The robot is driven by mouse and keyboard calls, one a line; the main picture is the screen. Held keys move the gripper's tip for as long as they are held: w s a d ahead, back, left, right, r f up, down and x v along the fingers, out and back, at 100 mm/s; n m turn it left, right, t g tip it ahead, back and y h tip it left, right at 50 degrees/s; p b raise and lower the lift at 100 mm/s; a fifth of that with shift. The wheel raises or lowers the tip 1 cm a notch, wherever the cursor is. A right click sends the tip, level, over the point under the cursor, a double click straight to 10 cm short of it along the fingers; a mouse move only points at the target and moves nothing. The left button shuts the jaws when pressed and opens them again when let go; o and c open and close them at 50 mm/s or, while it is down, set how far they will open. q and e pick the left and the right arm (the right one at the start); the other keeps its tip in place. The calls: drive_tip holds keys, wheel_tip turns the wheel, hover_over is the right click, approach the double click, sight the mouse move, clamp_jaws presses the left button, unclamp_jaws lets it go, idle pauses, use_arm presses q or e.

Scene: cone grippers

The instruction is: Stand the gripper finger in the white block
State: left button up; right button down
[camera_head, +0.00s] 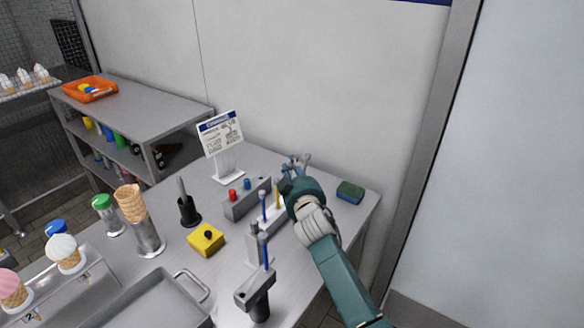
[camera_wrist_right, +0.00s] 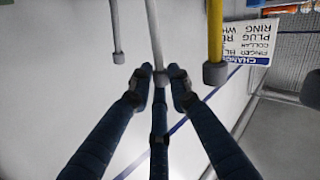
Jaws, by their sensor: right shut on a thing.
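The white block (camera_head: 274,217) stands on the bench, partly hidden by my right arm. A blue finger (camera_head: 263,206) and a yellow finger (camera_head: 277,196) stand upright at it. My right gripper (camera_head: 295,168) is at the block's far right end. In the right wrist view, the gripper (camera_wrist_right: 159,78) is shut around the capped end of a thin pale rod (camera_wrist_right: 154,32), apparently the gripper finger. Whether the rod's other end is in the block is out of sight. The yellow finger (camera_wrist_right: 215,38) and a grey rod (camera_wrist_right: 116,28) are beside it. My left gripper is not in view.
A grey block with red and blue pegs (camera_head: 240,207) stands left of the white block. A yellow box (camera_head: 206,240), a grey tool (camera_head: 256,290), a metal tray (camera_head: 150,305) and a sign (camera_head: 221,133) are around it. A green-topped sponge (camera_head: 350,190) lies by the right edge.

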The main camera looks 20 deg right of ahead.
drive_tip(key=shift+f+b, duration=0.5)
drive_tip(key=shift+f, duration=0.25)
drive_tip(key=c, duration=1.5)
unclamp_jaws()
drive_tip(key=shift+c, duration=0.2)
drive_tip(key=shift+s, duration=0.1)
drive_tip(key=s+a+r, duration=0.1)
drive_tip(key=s, duration=1)
drive_tip(key=shift+s+a, duration=0.2)
drive_tip(key=shift+s, duration=0.15)
